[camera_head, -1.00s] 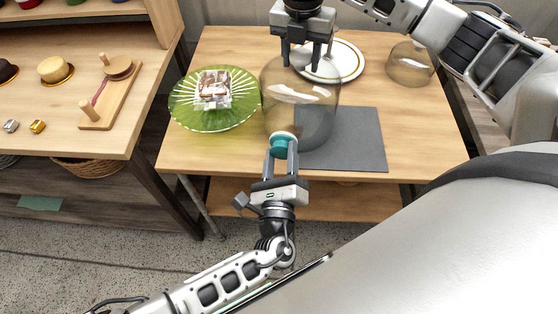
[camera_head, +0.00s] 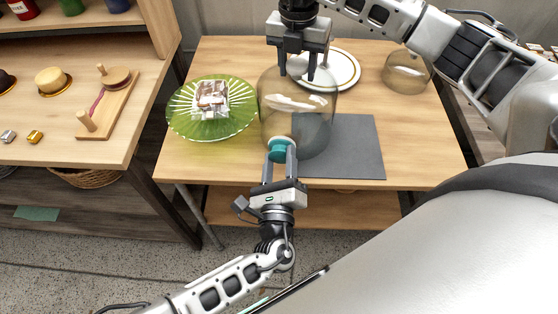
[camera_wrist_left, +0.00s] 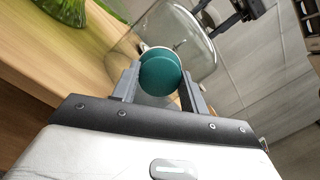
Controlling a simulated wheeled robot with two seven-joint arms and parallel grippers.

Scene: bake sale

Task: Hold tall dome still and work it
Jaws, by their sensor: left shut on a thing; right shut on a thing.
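The tall dome (camera_head: 301,120) is smoky clear glass and stands near the front of the table, partly over the dark grey mat. My left gripper (camera_head: 280,163) is shut on a teal knob (camera_head: 281,150) low on the near side of the dome. In the left wrist view the teal knob (camera_wrist_left: 160,73) sits between the two fingers, with the dome (camera_wrist_left: 190,42) behind it. My right gripper (camera_head: 302,72) points down at the top of the dome and is shut on it. The exact spot it grips is hard to make out.
A green glass stand (camera_head: 183,122) with a wrapped stack (camera_head: 211,98) is left of the dome. A white plate (camera_head: 345,68) lies behind it. A smaller dome (camera_head: 405,73) stands back right. The grey mat (camera_head: 358,150) has bare room at right.

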